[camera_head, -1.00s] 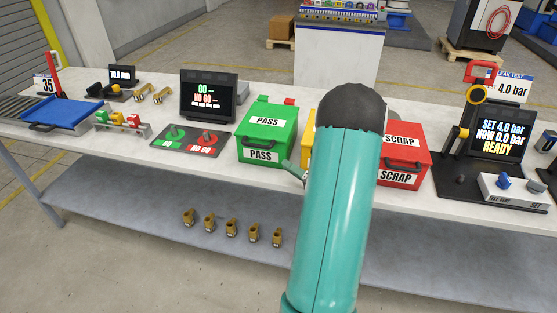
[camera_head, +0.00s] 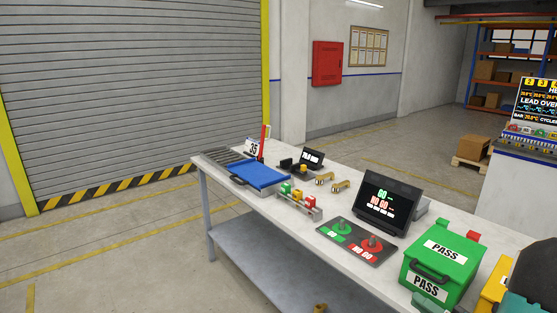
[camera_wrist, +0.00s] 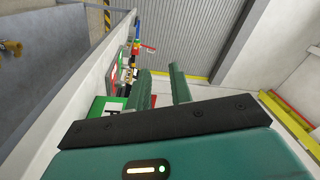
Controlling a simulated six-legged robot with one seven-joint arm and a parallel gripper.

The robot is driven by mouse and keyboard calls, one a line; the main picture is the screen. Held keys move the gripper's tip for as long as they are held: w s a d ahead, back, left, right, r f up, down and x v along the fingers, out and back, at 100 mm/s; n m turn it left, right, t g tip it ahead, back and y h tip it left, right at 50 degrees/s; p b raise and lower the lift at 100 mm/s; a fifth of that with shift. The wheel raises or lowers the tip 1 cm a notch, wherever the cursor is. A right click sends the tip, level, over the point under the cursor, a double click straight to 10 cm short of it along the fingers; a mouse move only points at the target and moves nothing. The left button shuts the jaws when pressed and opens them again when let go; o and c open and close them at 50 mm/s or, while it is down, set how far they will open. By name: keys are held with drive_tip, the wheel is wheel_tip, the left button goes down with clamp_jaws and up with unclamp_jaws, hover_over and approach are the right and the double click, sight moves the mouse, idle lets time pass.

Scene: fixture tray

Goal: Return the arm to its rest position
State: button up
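My arm (camera_head: 530,285) shows only in part at the lower right edge of the head view, beside the yellow box. In the wrist view my gripper (camera_wrist: 161,82) has two green fingers standing apart, with nothing seen between them. It points along the bench, with the shutter door beyond. The white workbench (camera_head: 280,215) runs from the middle to the lower right of the head view.
On the bench are a green PASS box (camera_head: 440,255), a yellow box (camera_head: 490,297), a GO/NO GO screen (camera_head: 388,200), a gauge plate (camera_head: 345,243) and a blue tray (camera_head: 262,173). Open floor (camera_head: 120,250) lies left of the bench, before a shutter door (camera_head: 130,90).

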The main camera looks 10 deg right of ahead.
drive_tip(key=s+a+r+n+g+y, duration=0.1)
drive_tip(key=s+a+r+n+g, duration=0.15)
drive_tip(key=a+g, duration=0.7)
drive_tip(key=s+a+r+n+g+y, duration=0.1)
drive_tip(key=a+r+n+g, duration=0.2)
drive_tip(key=a, duration=1.2)
drive_tip(key=s+a+r+n+h, duration=0.1)
drive_tip(key=s+r+h, duration=0.1)
drive_tip(key=h, duration=0.3)
drive_tip(key=s+a+r+n+t+h, duration=0.1)
drive_tip(key=s+a+r+h, duration=0.1)
drive_tip(key=s+r+h, duration=0.1)
drive_tip(key=s+h, duration=0.1)
drive_tip(key=h, duration=0.1)
drive_tip(key=shift+s+a+h, duration=0.2)
drive_tip(key=shift+s+h, duration=0.05)
drive_tip(key=shift+h, duration=0.05)
